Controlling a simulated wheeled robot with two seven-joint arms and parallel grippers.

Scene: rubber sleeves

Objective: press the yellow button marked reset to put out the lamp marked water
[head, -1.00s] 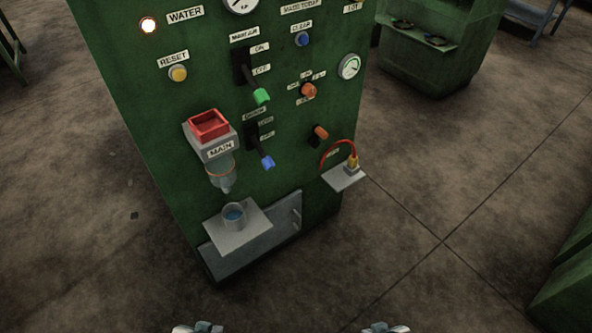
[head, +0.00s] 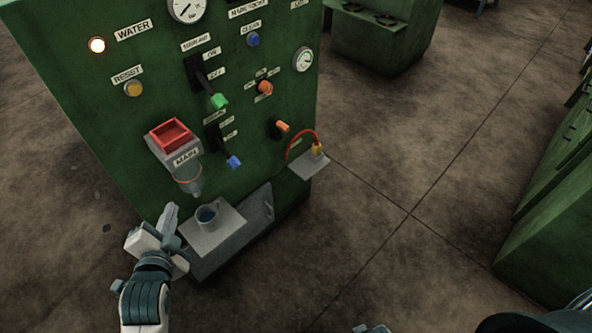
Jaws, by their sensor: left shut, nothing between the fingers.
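The yellow reset button (head: 133,89) sits on the green panel (head: 85,110) at upper left, below its RESET label. The round water lamp (head: 97,45) glows white beside its WATER label. My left gripper (head: 171,213) is shut and empty, pointing up in front of the panel's lower left part. It is apart from the button and well below it in the picture. Only a small pale piece at the bottom edge, probably of my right gripper (head: 370,328), shows; its jaws cannot be made out.
A grey MAIN housing with a red frame (head: 172,135) juts out below the button. A cup (head: 207,217) stands on a shelf near my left gripper. Green-handled (head: 219,101) and blue-handled (head: 233,161) levers stick out to the right. Floor to the right is open.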

